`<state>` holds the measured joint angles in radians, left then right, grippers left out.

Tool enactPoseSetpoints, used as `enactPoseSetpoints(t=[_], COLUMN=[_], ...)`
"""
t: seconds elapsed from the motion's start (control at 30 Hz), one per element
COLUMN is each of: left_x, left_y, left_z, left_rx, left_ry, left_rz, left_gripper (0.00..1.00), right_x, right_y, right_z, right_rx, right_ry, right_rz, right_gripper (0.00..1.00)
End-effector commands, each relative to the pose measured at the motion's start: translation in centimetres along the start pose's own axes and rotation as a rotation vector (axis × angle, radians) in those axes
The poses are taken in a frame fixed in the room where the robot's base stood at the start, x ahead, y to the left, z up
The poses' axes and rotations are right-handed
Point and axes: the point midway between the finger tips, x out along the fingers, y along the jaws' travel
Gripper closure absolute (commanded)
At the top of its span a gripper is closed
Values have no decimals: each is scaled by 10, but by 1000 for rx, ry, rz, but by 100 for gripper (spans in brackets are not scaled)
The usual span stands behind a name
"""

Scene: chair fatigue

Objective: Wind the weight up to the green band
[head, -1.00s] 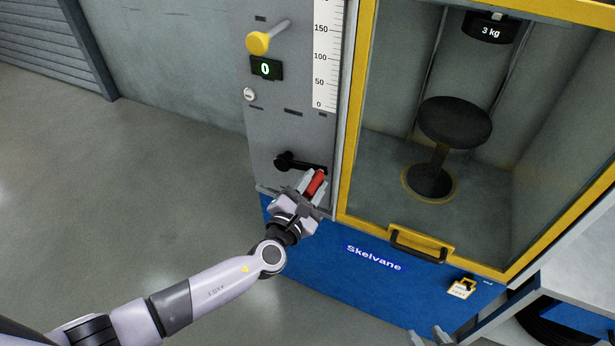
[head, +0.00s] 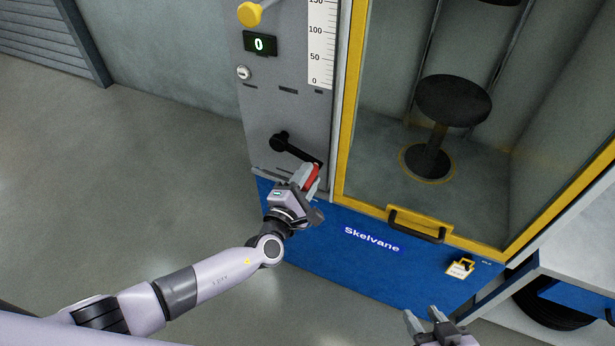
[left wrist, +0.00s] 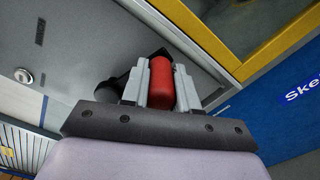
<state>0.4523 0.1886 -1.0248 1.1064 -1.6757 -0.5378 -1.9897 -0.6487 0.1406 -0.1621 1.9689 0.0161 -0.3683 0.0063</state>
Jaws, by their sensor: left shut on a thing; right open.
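A black crank (head: 297,150) with a red grip (head: 312,179) is on the grey front panel of the machine. Its arm slants down to the right from the hub. My left gripper (head: 308,182) is shut on the red grip, which also shows between the fingers in the left wrist view (left wrist: 161,84). My right gripper (head: 435,321) is open and empty at the bottom edge. The white scale (head: 320,45) shows marks from 0 to 150. The weight is almost wholly cut off at the top; only a dark edge shows. No green band is in view.
A yellow knob (head: 249,14) and a display reading 0 (head: 260,44) are above the crank. A black stool (head: 452,101) stands inside the yellow-framed enclosure (head: 345,120). Open floor lies left.

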Motion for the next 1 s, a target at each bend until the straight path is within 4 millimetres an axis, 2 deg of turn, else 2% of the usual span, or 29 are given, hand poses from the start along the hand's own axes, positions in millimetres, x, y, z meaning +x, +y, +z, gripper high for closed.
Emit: enactPoseSetpoints(t=[0.03,0.27,0.3,0.37,0.73,1.0], left_x=[-3,-4,-4,-3,-6,-43], left_y=[-8,-8,-8,-8,-3,-3], left_z=[-1,-2,-2,-2,-2,-1], left_rx=[0,-1,-1,-1,-2,-2], left_ry=[2,3,3,3,3,3], left_rz=[-17,-17,-17,-16,-7,-10], left_gripper=[100,100,62,46,46,46], right_x=[0,1,1,1,0,-4], right_y=[0,0,0,-1,0,1], right_z=[0,1,2,2,3,-3], right_rx=[0,0,0,0,-1,-6], right_ry=[0,-2,-3,-4,-10,-5], right_rz=[0,-1,-1,-1,-1,2], right_gripper=[57,57,57,57,57,57])
